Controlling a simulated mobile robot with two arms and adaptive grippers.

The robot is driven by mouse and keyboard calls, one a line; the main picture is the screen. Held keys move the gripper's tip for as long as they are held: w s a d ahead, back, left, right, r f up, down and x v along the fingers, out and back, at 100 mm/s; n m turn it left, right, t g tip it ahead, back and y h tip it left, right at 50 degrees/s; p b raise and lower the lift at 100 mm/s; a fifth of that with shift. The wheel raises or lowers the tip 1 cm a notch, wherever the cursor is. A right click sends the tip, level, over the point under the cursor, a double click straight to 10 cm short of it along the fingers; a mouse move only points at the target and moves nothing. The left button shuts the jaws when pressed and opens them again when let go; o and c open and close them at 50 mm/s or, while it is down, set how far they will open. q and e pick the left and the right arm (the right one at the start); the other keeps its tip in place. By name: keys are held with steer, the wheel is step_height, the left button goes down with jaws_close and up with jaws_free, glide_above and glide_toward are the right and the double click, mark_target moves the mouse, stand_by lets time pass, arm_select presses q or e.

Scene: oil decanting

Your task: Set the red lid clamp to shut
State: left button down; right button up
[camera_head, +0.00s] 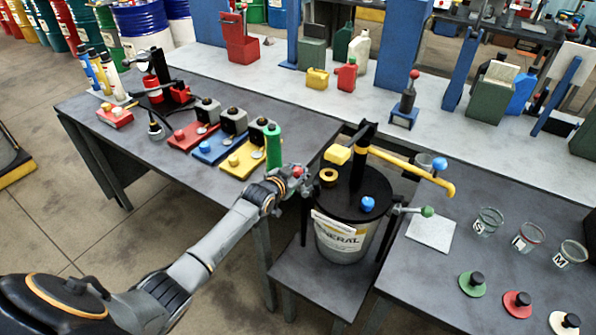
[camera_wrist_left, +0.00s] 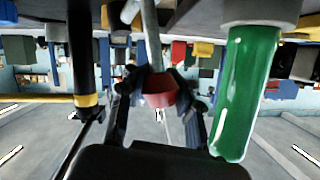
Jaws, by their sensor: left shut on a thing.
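The red lid clamp's red knob (camera_head: 297,171) is at the left side of the drum's black lid (camera_head: 342,203). My left gripper (camera_head: 293,178) reaches it from the lower left. In the left wrist view the red knob (camera_wrist_left: 160,90) sits between the two fingers of my left gripper (camera_wrist_left: 158,98), which are shut on it. A grey rod (camera_wrist_left: 150,35) runs up from the knob. The fingers hide part of the clamp. The white drum (camera_head: 340,243) stands upright under the lid. My right gripper is not in view.
A green cylinder (camera_head: 272,148) stands close beside my left gripper, and shows large in the left wrist view (camera_wrist_left: 245,92). A yellow pump handle (camera_head: 415,170), blue knob (camera_head: 368,203) and green knob (camera_head: 427,211) are at the drum. Glass jars (camera_head: 489,221) stand on the right table.

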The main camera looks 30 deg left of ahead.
arm_select(q)
steer(key=shift+d, duration=0.5)
steer(key=c, duration=1.1)
jaws_free()
steer(key=shift+c, duration=0.2)
steer(key=shift+o, duration=1.1)
steer(key=shift+d, duration=0.15)
steer(key=shift+s+r, duration=0.15)
steer(key=shift+r, duration=0.05)
steer(key=shift+s+a, duration=0.25)
steer(key=shift+s, duration=0.05)
steer(key=v, duration=1.1)
steer(key=shift+s+d, duration=0.2)
steer(key=shift+s, duration=0.05)
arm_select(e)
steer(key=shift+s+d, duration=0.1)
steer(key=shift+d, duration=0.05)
arm_select(q)
steer(key=shift+r, duration=0.1)
